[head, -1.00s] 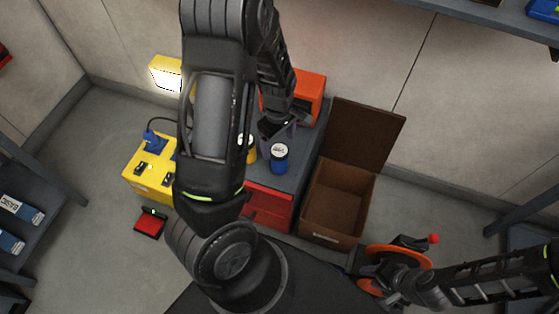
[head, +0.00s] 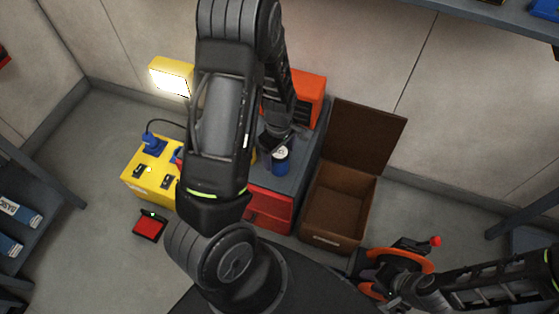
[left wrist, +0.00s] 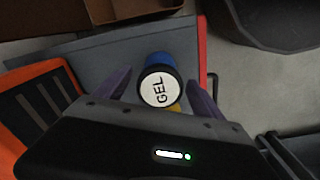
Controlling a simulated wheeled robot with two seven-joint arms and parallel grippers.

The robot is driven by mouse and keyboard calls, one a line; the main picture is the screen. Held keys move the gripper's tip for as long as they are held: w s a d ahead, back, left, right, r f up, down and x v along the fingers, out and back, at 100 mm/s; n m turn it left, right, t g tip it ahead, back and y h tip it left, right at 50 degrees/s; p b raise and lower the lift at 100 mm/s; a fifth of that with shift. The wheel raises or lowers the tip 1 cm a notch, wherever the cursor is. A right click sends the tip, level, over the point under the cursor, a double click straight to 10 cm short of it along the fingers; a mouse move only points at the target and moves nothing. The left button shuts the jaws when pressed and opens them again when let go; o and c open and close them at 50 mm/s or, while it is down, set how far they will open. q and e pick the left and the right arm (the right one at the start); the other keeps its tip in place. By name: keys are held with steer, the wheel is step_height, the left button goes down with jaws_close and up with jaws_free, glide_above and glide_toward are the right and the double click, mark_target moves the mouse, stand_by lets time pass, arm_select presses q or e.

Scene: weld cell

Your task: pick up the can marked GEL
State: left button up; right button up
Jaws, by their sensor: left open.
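A yellow can (left wrist: 175,107) is mostly hidden behind the GEL can. An open brown box (head: 334,210) stands right of the red cabinet (head: 268,208). An orange case (head: 309,94) is at the back. A yellow power box (head: 150,178) stands left.

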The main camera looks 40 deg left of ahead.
arm_select(q)
step_height(320, 180, down, 3)
steer(key=shift+r, duration=0.1)
stand_by(0.6)
jaws_close()
stand_by(0.6)
